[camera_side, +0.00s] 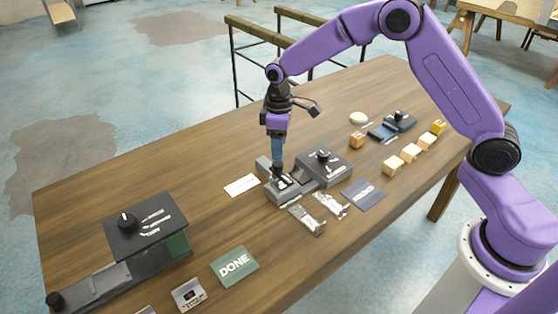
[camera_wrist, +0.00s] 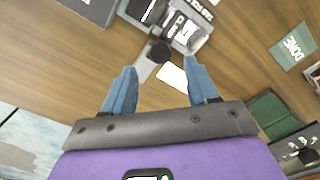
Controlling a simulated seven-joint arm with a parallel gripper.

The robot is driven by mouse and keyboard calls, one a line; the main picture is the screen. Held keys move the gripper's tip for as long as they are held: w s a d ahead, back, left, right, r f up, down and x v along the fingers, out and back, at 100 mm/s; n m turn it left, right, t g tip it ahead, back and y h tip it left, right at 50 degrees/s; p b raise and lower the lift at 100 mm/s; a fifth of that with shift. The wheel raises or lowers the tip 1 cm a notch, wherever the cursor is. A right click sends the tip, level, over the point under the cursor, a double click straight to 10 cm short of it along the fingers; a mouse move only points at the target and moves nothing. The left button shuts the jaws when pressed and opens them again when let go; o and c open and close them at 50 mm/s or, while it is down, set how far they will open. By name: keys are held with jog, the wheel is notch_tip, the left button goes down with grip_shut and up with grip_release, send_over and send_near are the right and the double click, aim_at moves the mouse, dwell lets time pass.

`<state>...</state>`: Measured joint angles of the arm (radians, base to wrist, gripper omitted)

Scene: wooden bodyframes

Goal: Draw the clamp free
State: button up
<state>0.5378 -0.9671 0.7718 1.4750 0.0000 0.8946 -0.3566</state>
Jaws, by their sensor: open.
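A grey fixture (camera_side: 283,194) with a dark knob on top, which looks like the clamp, stands on the wooden table near its middle. My gripper (camera_side: 277,168) points down right over it, and its blue fingers hide part of the knob. In the wrist view my gripper (camera_wrist: 161,74) is open, with its two blue fingers apart and nothing between them. The black knob (camera_wrist: 159,50) and a grey arm (camera_wrist: 143,68) lie just beyond the fingertips. I cannot tell whether a finger touches the fixture.
A grey box (camera_side: 324,168) with a knob stands close right of the fixture. Silver packets (camera_side: 307,219), a dark blue card (camera_side: 363,194) and a white card (camera_side: 242,185) lie around it. A green DONE card (camera_side: 234,266) and a larger dark station (camera_side: 145,228) are at front left. Wooden blocks (camera_side: 410,152) stand right.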

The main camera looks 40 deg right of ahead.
aim_at(279, 163)
jog(key=shift+f, duration=3.1)
